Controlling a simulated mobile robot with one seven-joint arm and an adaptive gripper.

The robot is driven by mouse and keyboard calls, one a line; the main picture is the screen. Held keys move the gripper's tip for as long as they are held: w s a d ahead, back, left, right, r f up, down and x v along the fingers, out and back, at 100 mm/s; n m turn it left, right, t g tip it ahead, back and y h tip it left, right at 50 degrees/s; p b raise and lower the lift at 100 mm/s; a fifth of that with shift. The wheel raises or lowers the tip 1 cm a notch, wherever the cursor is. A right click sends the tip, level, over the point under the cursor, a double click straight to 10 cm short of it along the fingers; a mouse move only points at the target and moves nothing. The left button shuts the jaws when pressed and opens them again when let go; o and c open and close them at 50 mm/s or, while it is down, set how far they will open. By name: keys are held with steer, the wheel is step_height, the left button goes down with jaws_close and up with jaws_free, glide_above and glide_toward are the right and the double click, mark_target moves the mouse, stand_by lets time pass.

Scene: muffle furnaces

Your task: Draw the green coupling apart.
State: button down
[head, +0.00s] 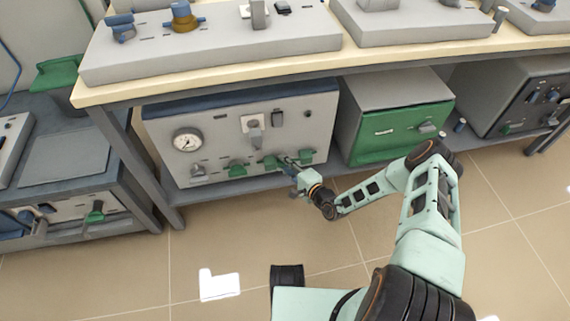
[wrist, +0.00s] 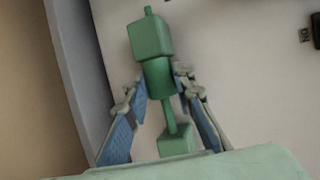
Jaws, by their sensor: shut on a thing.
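The green coupling shows large in the wrist view: a square block (wrist: 149,38) with a thin stub, a round collar (wrist: 160,80) against it, and a thin rod running to another green block (wrist: 177,142). My gripper (wrist: 158,84) has one finger on each side of the collar and is shut on it. In the head view my gripper (head: 291,165) is low at the front panel of the grey unit, among its green fittings (head: 271,162). The arm partly hides the coupling there, and any gap between its halves is too small to tell.
The grey unit (head: 165,120) with a round gauge (head: 187,141) stands on a low shelf under the table (head: 250,73). A green-fronted box (head: 385,135) stands close on its right.

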steer(key=shift+w+d, duration=0.3)
steer(key=shift+d, duration=0.55)
steer(key=shift+w+d, duration=0.25)
steer(key=shift+d, duration=0.6)
steer(key=c, duration=1.6)
jaws_free()
steer(key=shift+s, duration=0.1)
glide_toward(294, 161)
steer(key=s+d, duration=0.1)
steer(key=s, duration=0.1)
steer(key=shift+s+d+r, duration=0.1)
steer(key=shift+d+r, duration=0.15)
steer(key=shift+r, duration=0.1)
